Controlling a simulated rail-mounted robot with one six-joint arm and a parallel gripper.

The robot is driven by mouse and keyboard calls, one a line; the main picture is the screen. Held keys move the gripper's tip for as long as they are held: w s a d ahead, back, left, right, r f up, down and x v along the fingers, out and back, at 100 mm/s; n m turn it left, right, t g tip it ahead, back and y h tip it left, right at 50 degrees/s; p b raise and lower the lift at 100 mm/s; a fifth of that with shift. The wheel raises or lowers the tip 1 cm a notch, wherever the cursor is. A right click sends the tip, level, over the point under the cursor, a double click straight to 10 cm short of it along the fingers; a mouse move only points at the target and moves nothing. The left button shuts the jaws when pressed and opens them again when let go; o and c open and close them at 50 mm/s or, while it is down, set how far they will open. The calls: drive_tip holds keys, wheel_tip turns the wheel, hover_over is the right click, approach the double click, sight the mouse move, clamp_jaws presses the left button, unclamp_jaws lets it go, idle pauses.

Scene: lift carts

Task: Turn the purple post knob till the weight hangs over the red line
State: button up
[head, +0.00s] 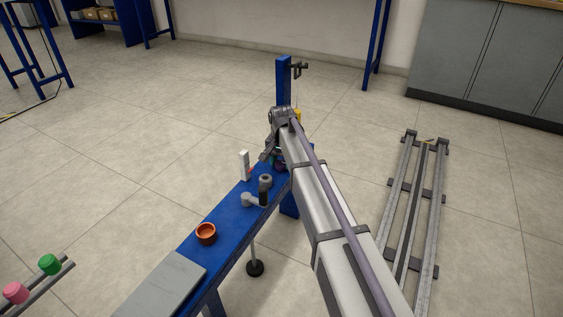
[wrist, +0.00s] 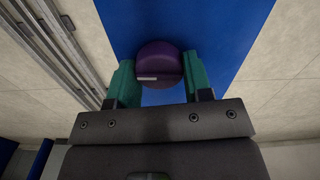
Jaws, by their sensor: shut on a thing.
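In the wrist view, the round purple knob (wrist: 158,58) with a short white mark sits between the green finger pads of my gripper (wrist: 160,72). The pads press on its left and right sides, and the jaws are shut on it. In the head view, my gripper (head: 276,160) is at the far end of the blue bench, and my arm hides most of the knob. A yellow piece (head: 298,114), perhaps the weight, hangs below the dark bracket (head: 299,68) on the blue post (head: 283,78). It is partly behind my arm. I cannot make out the red line for certain.
The blue bench (head: 222,221) carries a white upright block (head: 244,165) with a small red mark, a grey ring, a grey knobbed part (head: 249,200), an orange cup (head: 206,233) and a grey plate (head: 165,287). Metal rails (head: 432,210) lie on the floor at right.

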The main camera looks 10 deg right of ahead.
sight(281, 161)
drive_tip(key=shift+n, duration=0.4)
drive_tip(key=shift+a+n, duration=0.1)
drive_tip(key=shift+n, duration=2.4)
drive_tip(key=o, duration=0.9)
wheel_tip(281, 161, up, 11)
drive_tip(key=p, duration=1.1)
